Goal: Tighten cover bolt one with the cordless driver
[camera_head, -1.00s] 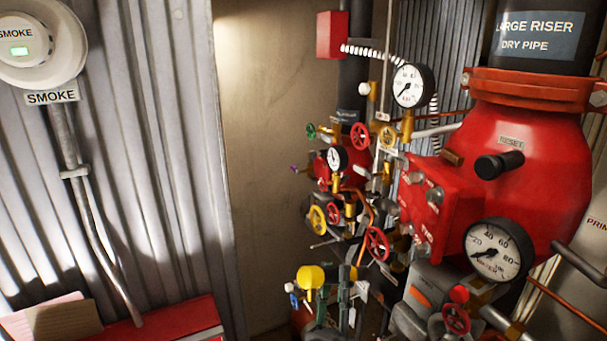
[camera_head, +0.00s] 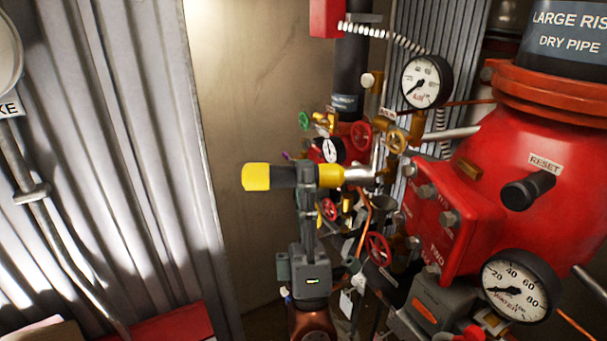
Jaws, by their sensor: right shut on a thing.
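The cordless driver (camera_head: 257,177) is yellow and black with a silver nose. It lies level in the middle of the picture, its nose pointing right toward the red valve. My right gripper (camera_head: 308,180) is shut around its dark body. The red cover plate (camera_head: 462,215) is on the left face of the valve and bears several grey bolts. Its lettering is partly readable, with "TWO" near its lower part; I cannot tell which bolt is one. The driver's nose appears short of the cover's left edge, apart from the bolts. My left gripper is not in view.
A pressure gauge (camera_head: 426,81) stands above the cover, and a water gauge (camera_head: 515,287) below right. A black RESET knob (camera_head: 527,192) juts from the valve (camera_head: 550,150). Small piping with red handwheels (camera_head: 377,247) crowds behind my arm.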

